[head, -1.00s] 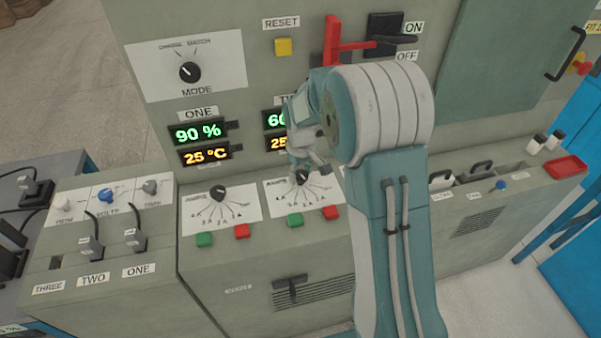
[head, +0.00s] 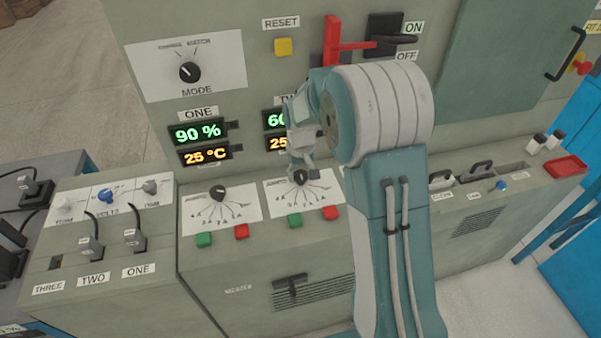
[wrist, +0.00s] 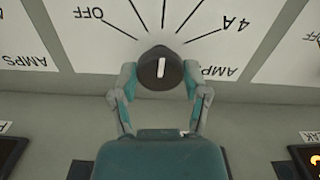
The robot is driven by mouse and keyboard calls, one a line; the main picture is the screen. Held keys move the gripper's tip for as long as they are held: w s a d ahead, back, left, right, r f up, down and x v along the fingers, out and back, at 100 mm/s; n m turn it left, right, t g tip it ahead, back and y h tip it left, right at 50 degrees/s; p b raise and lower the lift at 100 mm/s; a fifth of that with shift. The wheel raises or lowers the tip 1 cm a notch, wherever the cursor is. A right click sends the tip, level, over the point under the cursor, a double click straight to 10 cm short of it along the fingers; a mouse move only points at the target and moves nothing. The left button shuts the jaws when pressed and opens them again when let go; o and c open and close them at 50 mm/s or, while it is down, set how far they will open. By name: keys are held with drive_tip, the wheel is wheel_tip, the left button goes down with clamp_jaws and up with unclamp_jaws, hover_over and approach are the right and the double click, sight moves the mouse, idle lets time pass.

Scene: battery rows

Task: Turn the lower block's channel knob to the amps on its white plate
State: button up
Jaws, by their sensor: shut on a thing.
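The channel knob (head: 301,177) is black and round and sits on the right-hand white amps dial (head: 327,187), below the display partly hidden by my arm. In the wrist view the knob (wrist: 160,68) shows a white pointer line, nearly vertical in the picture. The dial's lines fan out above it, with OFF at left and 4 A at right, upside down. My gripper (wrist: 160,80) has one finger on each side of the knob and is shut on it; the gripper (head: 301,168) also shows in the head view. No block's white rating plate is readable.
A similar amps knob (head: 218,192) is on the left dial. A green button (head: 295,221) and a red button (head: 331,213) lie just below the right dial. The mode knob (head: 190,72), yellow reset button (head: 283,47) and red lever (head: 333,42) are on the upright panel.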

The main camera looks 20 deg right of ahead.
sight(300, 174)
drive_tip(key=shift+f, duration=0.2)
drive_tip(key=o, duration=1.1)
drive_tip(key=shift+o, duration=0.2)
drive_tip(key=shift+r, duration=0.25)
wheel_tip(300, 174, up, 12)
drive_tip(key=shift+f, duration=0.2)
drive_tip(key=shift+a, duration=0.1)
drive_tip(key=s+r+t, duration=0.3)
drive_tip(key=s+r, duration=0.7)
drive_tip(key=s, duration=0.4)
drive_tip(key=s+f+m+t, duration=0.1)
drive_tip(key=s+t, duration=0.1)
drive_tip(key=s, duration=1.1)
drive_tip(key=shift+s+f+t, duration=0.15)
drive_tip(key=shift+s+t, duration=0.15)
drive_tip(key=shift+s, duration=0.05)
